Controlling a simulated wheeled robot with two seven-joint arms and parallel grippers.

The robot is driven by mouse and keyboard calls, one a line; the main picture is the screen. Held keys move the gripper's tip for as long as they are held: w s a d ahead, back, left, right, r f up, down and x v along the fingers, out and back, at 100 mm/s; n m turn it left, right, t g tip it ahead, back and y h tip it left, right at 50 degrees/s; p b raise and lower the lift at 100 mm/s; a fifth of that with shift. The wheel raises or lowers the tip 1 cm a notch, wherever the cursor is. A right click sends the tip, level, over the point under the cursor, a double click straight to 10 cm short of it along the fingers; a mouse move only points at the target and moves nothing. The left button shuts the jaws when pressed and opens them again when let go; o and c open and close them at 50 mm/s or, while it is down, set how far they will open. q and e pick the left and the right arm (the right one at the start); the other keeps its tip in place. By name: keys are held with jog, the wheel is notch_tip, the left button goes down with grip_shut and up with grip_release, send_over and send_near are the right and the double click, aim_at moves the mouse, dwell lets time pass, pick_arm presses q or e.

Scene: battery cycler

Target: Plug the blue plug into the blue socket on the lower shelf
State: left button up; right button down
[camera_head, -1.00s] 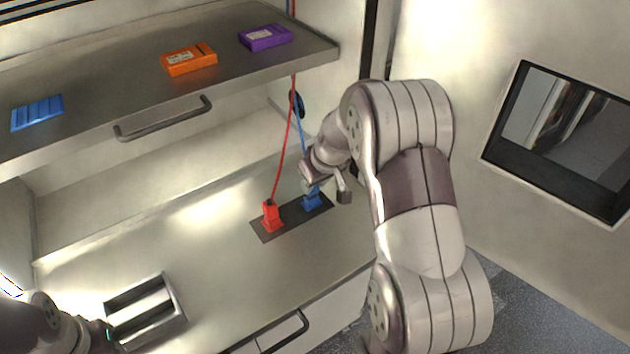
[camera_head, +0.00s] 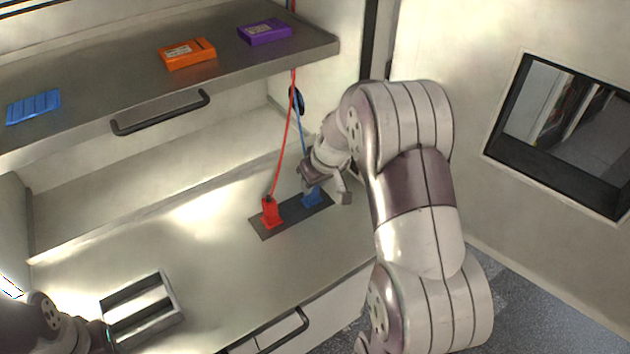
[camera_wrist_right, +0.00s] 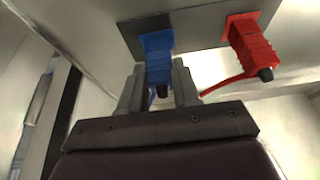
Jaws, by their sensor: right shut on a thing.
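The blue plug (camera_wrist_right: 158,62) is between the fingers of my right gripper (camera_wrist_right: 159,85), which is shut on it. In the head view the blue plug (camera_head: 312,195) is at the right part of the dark socket plate (camera_head: 290,221) on the lower shelf, partly hidden by my right gripper (camera_head: 325,188). In the wrist view its end meets the dark plate; the blue socket itself is hidden, so I cannot tell how deep it sits. My left arm shows at the lower left of the head view, its fingers out of sight.
The red plug (camera_head: 270,212) stands on the same plate, left of the blue one. Red and blue cables hang from above. A metal tray (camera_head: 177,309) sits at the front left. The upper shelf (camera_head: 110,97) holds blue, orange (camera_head: 187,54) and purple (camera_head: 264,32) boxes.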

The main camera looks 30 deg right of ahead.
jog(key=c, duration=0.7)
grip_release()
jog(key=shift+c, duration=0.2)
